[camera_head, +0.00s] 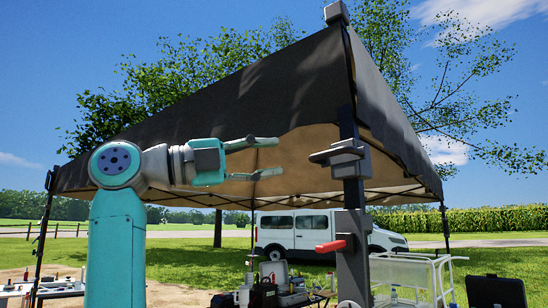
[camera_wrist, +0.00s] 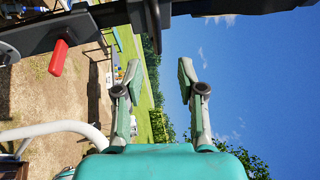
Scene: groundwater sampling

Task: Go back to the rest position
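My gripper (camera_head: 268,158) is raised at the middle of the head view, pointing right, with its two fingers spread apart. Nothing is between them. In the wrist view my gripper (camera_wrist: 158,80) also shows open and empty, with a wide gap between the fingertips. A dark vertical post (camera_head: 352,240) stands just to the right of the fingertips in the head view, apart from them.
A red handle (camera_head: 331,246) juts from the post and shows in the wrist view (camera_wrist: 58,57). A dark canopy (camera_head: 270,95) hangs behind my arm. A white cart (camera_head: 400,276), a van (camera_head: 310,235) and a table with equipment (camera_head: 300,299) stand beyond.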

